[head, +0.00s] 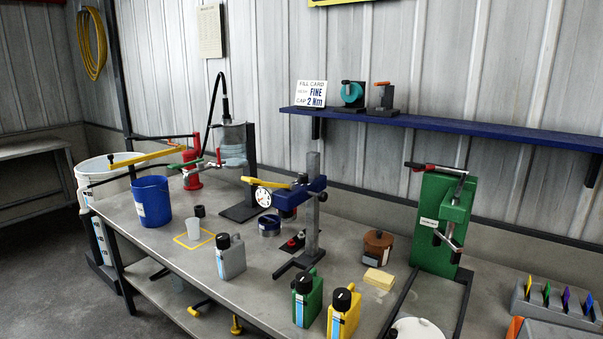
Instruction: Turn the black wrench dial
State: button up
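I cannot pick out a black wrench dial for sure in the head view. On the blue shelf (440,123) stands a teal round device (351,92) with a black part and a black base. To its right stands a small grey device with an orange lever (383,96) on a dark base. A white card (311,93) to their left reads "FINE" and "CAP 2 Nm". A blue disperser head (300,193) sits on a grey column, with a white-faced gauge (263,196) at its left. My gripper is not in view.
The grey bench (180,263) holds a blue bucket (152,203), grey (231,257), green (306,298) and yellow (343,312) canisters, and a brown pot (377,248). A green press (440,222) with levers stands below the shelf. The shelf's right half is bare.

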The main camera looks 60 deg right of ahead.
aim_at(303, 178)
jog(key=i, duration=0.9)
jog(key=u, duration=0.05)
